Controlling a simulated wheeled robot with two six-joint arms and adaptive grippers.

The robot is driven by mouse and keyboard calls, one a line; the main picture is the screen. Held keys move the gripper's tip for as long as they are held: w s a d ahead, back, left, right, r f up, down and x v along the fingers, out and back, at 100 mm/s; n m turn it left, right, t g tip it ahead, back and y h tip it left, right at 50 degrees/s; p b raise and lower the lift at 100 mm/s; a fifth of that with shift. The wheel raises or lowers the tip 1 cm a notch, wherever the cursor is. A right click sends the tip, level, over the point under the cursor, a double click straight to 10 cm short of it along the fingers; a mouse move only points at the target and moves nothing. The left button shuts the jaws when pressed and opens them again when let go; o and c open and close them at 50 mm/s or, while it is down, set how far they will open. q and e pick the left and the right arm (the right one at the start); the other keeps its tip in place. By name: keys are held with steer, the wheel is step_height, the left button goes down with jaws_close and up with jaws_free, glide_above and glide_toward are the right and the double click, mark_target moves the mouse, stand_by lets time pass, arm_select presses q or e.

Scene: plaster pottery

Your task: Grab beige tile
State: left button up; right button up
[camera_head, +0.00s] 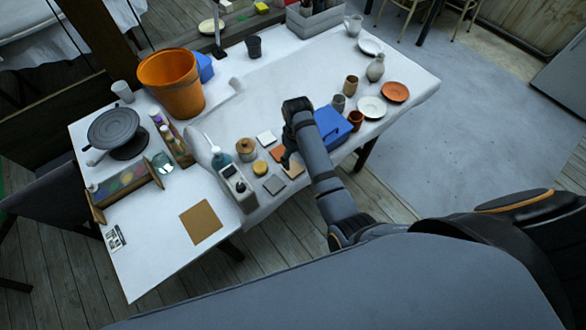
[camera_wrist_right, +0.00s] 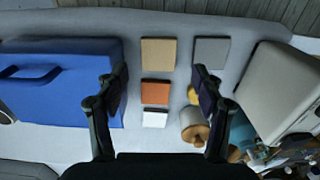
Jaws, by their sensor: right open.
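The beige tile (camera_wrist_right: 158,52) lies flat on the white table, in the upper middle of the right wrist view. In the head view the beige tile (camera_head: 294,171) is partly hidden by my right gripper (camera_head: 288,158). In the wrist view my right gripper (camera_wrist_right: 159,78) is open and empty, with its fingers spread to either side of the tile column. The fingertips appear nearer the camera than the tiles, so the gripper is above them. My left gripper is in neither view.
Near the beige tile lie an orange tile (camera_wrist_right: 155,92), a white tile (camera_wrist_right: 155,118) and a grey tile (camera_wrist_right: 211,51). A blue toolbox (camera_wrist_right: 62,85) stands on one side, a grey box-like device (camera_wrist_right: 280,90) on the other. A lidded jar (camera_head: 246,149) and yellow round piece (camera_head: 260,168) stand close.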

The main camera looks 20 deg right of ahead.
mark_target(296, 172)
step_height(296, 172, down, 9)
steer(key=shift+w+d+p, duration=0.1)
steer(key=shift+w+p, duration=0.05)
steer(key=shift+p, duration=0.25)
steer(key=shift+c, duration=0.4)
steer(key=c, duration=0.9)
steer(key=shift+r, duration=0.2)
